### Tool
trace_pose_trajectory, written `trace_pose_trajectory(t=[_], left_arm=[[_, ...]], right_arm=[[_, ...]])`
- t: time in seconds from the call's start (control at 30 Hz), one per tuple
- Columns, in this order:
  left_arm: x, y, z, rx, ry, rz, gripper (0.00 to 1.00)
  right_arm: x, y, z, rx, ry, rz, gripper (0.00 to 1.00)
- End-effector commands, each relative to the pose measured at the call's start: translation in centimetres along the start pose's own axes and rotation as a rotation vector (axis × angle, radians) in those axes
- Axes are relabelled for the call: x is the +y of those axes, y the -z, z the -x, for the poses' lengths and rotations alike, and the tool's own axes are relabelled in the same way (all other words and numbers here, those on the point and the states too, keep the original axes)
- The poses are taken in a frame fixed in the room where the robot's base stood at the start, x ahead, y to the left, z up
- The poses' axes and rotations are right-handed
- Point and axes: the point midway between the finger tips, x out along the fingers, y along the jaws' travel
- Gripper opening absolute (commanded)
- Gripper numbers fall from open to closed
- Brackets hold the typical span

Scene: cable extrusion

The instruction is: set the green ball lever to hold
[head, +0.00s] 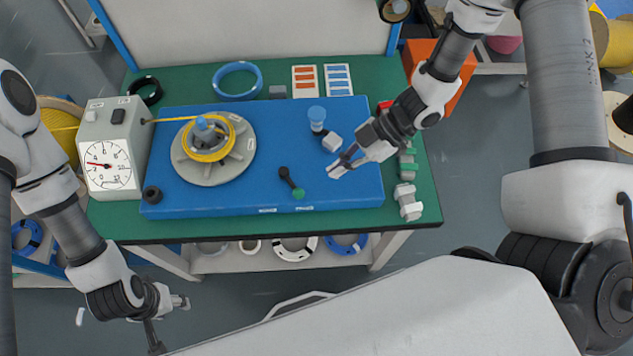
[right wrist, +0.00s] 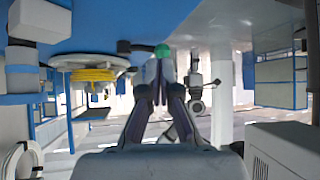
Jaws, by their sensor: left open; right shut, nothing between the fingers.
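The green ball lever (head: 298,193) stands near the front edge of the blue board, its black arm running from a pivot at the upper left down to the green ball. Two small white labels (head: 267,210) lie along the front edge near it; their text is too small to read. My right gripper (head: 334,172) is shut and empty, to the right of the ball and apart from it in the head view. In the right wrist view the green ball (right wrist: 162,50) shows just beyond the closed fingertips (right wrist: 158,66). My left gripper (head: 172,322) is open and empty, off the table's front left.
The blue board (head: 230,195) lies on a green table (head: 425,180). A dial gauge (head: 108,165) stands left; grey-green fittings (head: 407,195) lie right.

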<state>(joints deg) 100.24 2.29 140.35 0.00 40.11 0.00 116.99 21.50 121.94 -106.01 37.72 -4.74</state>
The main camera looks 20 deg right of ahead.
Motion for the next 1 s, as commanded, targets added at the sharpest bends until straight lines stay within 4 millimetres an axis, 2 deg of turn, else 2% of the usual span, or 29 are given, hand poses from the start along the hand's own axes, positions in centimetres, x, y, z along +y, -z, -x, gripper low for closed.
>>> trace_pose_trajectory(t=[0.03,0.2,0.33,0.5,1.0], left_arm=[[0.0,0.0,-0.2,0.000,0.000,0.000,0.50],[0.0,0.0,0.0,0.000,0.000,0.000,0.50],[0.0,0.0,0.3,0.000,0.000,0.000,0.50],[0.0,0.0,0.3,0.000,0.000,0.000,0.50],[0.0,0.0,0.2,0.000,0.000,0.000,0.50]], right_arm=[[-0.2,-0.1,-1.2,-0.002,0.008,0.001,0.00],[-0.1,0.0,-4.5,-0.003,0.005,0.002,0.00],[-0.1,0.1,-6.1,-0.002,0.003,0.001,0.00],[0.0,0.1,-6.8,0.001,0.000,0.002,0.00],[0.2,0.0,-6.8,0.000,-0.033,-0.030,0.00]])
